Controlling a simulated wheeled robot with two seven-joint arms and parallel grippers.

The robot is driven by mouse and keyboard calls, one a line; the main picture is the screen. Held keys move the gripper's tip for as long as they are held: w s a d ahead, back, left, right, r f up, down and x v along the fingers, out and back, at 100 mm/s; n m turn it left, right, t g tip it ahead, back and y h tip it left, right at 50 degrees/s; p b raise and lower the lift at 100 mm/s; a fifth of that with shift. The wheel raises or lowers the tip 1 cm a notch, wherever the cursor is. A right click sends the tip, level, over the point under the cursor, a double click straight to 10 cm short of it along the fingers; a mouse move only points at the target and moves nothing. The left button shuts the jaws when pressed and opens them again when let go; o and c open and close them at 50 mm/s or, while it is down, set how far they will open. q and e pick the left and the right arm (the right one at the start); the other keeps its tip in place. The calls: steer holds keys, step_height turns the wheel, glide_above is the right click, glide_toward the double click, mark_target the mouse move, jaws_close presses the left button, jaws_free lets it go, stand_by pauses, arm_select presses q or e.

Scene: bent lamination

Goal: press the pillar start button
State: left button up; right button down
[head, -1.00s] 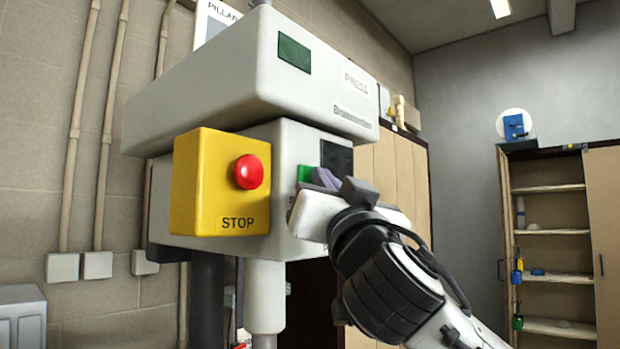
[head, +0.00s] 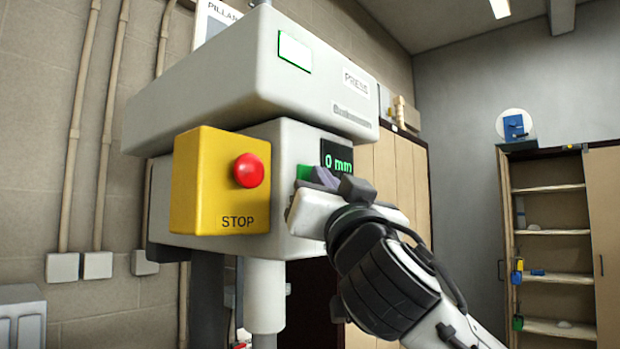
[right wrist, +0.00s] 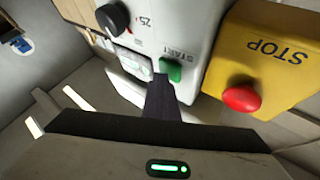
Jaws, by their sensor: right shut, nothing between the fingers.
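The green start button (head: 303,173) is on the white press pillar housing (head: 285,140), right of the yellow stop box. In the right wrist view the button (right wrist: 170,70) sits under the word START. My right gripper (head: 316,178) is shut and empty, its fingertips at the button and covering part of it in the head view. In the right wrist view the fingertips (right wrist: 161,84) meet the button's lower edge; how far it is pushed in cannot be told. The display (head: 338,158) reads "0 mm", and the upper panel (head: 295,51) is lit white with a green rim. My left gripper is not in view.
The yellow stop box (head: 205,185) with its red button (head: 248,170) is just left of the start button. A black knob (right wrist: 113,18) is on the same face in the right wrist view. An open cabinet (head: 550,230) stands far right.

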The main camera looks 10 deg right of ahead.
steer(key=shift+s+d, duration=0.45)
steer(key=shift+s, duration=0.1)
steer(key=shift+b, duration=0.3)
steer(key=s+d, duration=0.1)
steer(key=s, duration=0.1)
steer(key=s+d+b, duration=0.1)
steer(key=s+d, duration=0.1)
stand_by(0.7)
